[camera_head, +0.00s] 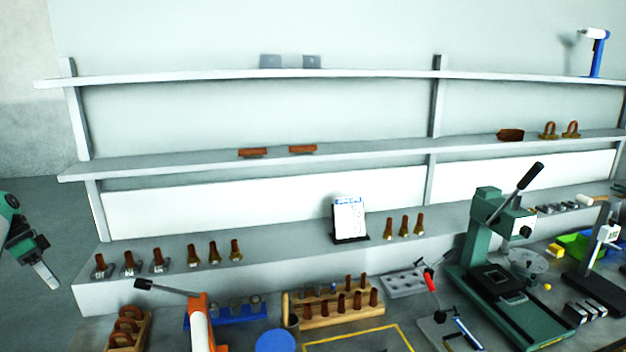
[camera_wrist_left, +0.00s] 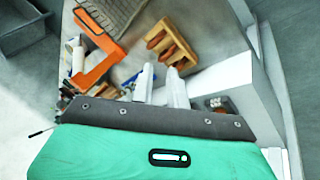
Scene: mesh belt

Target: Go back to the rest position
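My left gripper (camera_head: 46,275) hangs at the left edge in the head view, left of the bench and shelves, clear of everything. In the left wrist view its two pale fingers (camera_wrist_left: 160,78) stand apart with a gap between them and nothing held. My green left wrist housing fills the bottom of that view. My right gripper is not in either view.
A bench holds an orange-handled tool (camera_head: 199,325), a wooden peg rack (camera_head: 335,318), a green press (camera_head: 505,300) and a wooden holder (camera_head: 128,328), also in the left wrist view (camera_wrist_left: 165,42). Shelves (camera_head: 340,165) stand behind. Floor left of the bench is free.

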